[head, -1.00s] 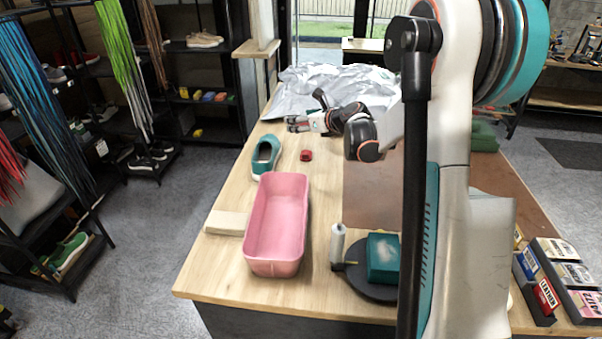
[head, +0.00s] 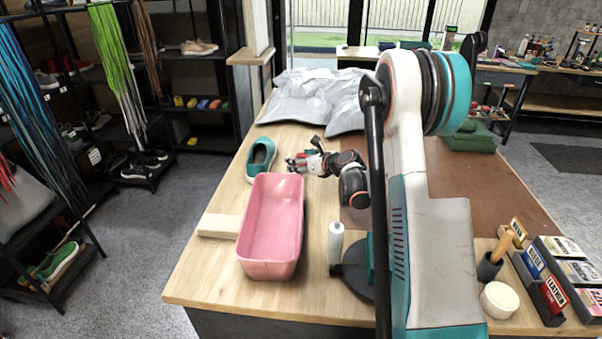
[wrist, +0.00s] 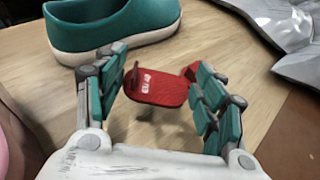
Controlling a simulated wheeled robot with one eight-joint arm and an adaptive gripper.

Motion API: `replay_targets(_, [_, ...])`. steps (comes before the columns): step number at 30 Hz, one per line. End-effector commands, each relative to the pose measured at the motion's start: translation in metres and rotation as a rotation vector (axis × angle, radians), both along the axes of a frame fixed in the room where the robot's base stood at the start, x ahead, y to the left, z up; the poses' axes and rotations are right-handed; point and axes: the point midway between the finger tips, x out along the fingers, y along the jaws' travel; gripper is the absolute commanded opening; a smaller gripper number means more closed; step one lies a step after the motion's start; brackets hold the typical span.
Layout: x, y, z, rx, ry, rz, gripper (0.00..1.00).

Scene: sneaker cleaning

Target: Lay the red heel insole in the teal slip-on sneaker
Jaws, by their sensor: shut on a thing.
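The teal slip-on sneaker (head: 261,156) with a white sole stands on the wooden table behind the pink bin. It also shows at the top left of the wrist view (wrist: 112,28), with its opening partly cut off. The red heel insole (wrist: 158,87), with small white lettering, is between the fingers of my gripper (wrist: 162,84), which is shut on it. A shadow lies on the table below the insole. In the head view my gripper (head: 297,163) is just right of the sneaker and mostly hides the insole.
A pink bin (head: 243,225) stands in front of the sneaker. A pale block (head: 218,226) lies left of it. A white bottle (head: 335,243) and a dark round stand are to the right. Crumpled grey sheeting (head: 310,95) covers the table's far end. Bare wood surrounds the sneaker's right side.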

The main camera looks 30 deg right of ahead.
Motion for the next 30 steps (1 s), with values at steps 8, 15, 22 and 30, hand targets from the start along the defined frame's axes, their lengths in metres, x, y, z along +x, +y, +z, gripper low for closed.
replay_targets(8, [0.000, 0.000, -0.036, 0.000, 0.000, 0.000, 0.52])
replay_targets(15, [0.000, 0.000, -0.041, 0.000, 0.000, 0.000, 0.52])
replay_targets(22, [0.000, 0.000, -0.044, 0.000, 0.000, 0.000, 0.71])
replay_targets(30, [0.000, 0.000, -0.043, 0.000, 0.000, 0.000, 0.73])
